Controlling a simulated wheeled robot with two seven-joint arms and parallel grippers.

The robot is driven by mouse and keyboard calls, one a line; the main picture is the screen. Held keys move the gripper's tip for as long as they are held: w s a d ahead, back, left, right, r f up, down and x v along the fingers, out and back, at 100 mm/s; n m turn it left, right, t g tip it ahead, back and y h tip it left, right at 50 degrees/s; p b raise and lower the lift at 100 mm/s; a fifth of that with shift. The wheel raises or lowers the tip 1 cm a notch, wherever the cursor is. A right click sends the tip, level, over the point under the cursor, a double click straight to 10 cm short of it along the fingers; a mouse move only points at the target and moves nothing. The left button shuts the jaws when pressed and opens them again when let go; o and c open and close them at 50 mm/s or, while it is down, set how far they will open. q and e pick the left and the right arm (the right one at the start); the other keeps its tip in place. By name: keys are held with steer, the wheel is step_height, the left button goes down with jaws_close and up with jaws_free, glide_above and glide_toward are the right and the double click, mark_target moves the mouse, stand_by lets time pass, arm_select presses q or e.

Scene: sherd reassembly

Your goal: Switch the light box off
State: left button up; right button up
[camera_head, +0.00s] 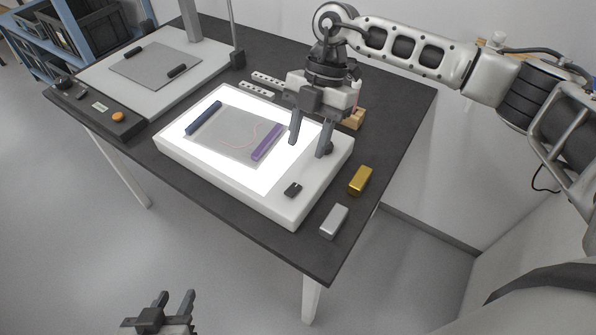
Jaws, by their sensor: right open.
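The light box (174,147) is a white slab on the dark table, and its top panel glows bright white. A small dark switch (293,189) sits on its near right border. A grey sheet with a thin reddish curved line (226,139) lies on the panel, with a blue bar (204,118) and a purple bar (267,142) on its edges. My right gripper (311,148) is open, pointing down over the right part of the box, with no object between its fingers. My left gripper (173,301) is at the bottom edge, away from the table, with its two fingers apart and empty.
A gold block (360,180) and a silver block (334,221) lie right of the box. A control strip with an orange button (118,117) is at the left. A grey stand base (110,88) with a post is behind. A wooden block (354,119) stands behind my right gripper.

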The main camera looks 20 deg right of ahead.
mark_target(295, 187)
steer(key=x, duration=0.8)
steer(key=shift+a+f, duration=0.15)
steer(key=shift+f, duration=0.05)
arm_select(q)
steer(key=shift+w, duration=0.1)
steer(key=shift+a, duration=0.1)
